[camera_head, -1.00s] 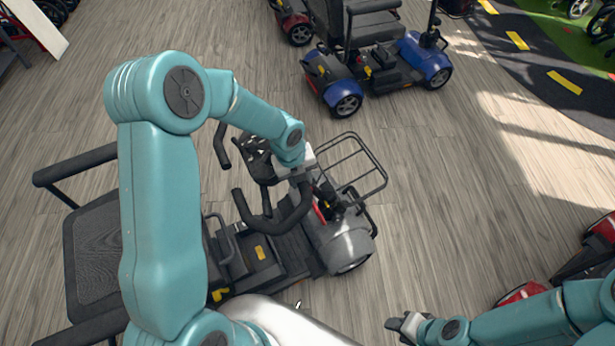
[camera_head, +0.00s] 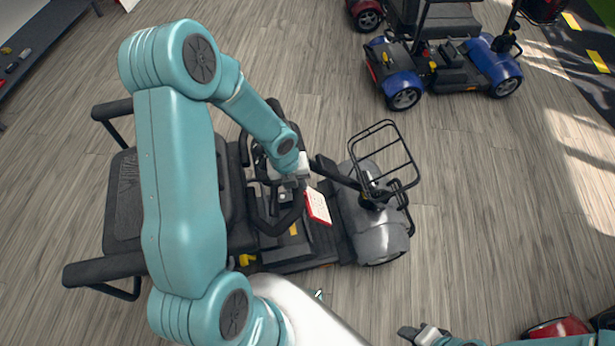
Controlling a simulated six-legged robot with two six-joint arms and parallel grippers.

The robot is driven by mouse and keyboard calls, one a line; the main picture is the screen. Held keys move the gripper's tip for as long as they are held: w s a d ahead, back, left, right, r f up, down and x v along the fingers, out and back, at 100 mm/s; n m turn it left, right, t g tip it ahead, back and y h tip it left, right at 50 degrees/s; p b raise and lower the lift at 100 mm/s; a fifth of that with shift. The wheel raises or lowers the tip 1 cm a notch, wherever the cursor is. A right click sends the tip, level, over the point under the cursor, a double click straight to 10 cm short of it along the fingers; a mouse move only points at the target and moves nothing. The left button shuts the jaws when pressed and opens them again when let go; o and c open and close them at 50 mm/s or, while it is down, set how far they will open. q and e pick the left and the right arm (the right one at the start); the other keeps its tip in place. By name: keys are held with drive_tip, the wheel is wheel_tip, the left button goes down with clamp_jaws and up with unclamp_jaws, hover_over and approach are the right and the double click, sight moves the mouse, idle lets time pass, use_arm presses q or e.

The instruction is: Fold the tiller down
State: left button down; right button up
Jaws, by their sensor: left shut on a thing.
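The scooter in front of me has a grey front body (camera_head: 380,232), a black seat (camera_head: 125,200) and a wire front basket (camera_head: 402,150). Its tiller (camera_head: 330,172) leans back from the front toward the seat, and the black looped handlebar (camera_head: 280,226) lies low over the footwell. My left gripper (camera_head: 297,186) is shut on the tiller near its handlebar; the arm hides part of the seat and handlebar. A red-edged white panel (camera_head: 318,206) shows beside the gripper. My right gripper (camera_head: 424,334) is at the bottom edge, away from the scooter; its jaws are unclear.
A blue scooter (camera_head: 447,62) stands at the top right. A red scooter (camera_head: 557,328) is partly in view at the bottom right. Wooden floor (camera_head: 480,185) lies clear between them. A shelf or rack (camera_head: 30,50) stands at the top left.

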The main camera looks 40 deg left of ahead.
use_arm(q)
drive_tip(key=shift+s+a+f, duration=0.2)
drive_tip(key=shift+s+f, duration=0.15)
drive_tip(key=c, duration=0.8)
unclamp_jaws()
drive_tip(key=shift+r, duration=0.15)
drive_tip(key=shift+r+p, duration=0.3)
drive_tip(key=shift+r, duration=0.1)
drive_tip(key=r+p, duration=0.1)
drive_tip(key=r, duration=0.4)
drive_tip(key=s+a+r+p, duration=0.1)
drive_tip(key=r+p, duration=0.1)
drive_tip(key=r, duration=0.3)
drive_tip(key=s+r+p, duration=0.1)
drive_tip(key=r+p, duration=0.1)
drive_tip(key=r, duration=0.3)
drive_tip(key=shift+s+a, duration=0.15)
drive_tip(key=shift+a, duration=0.1)
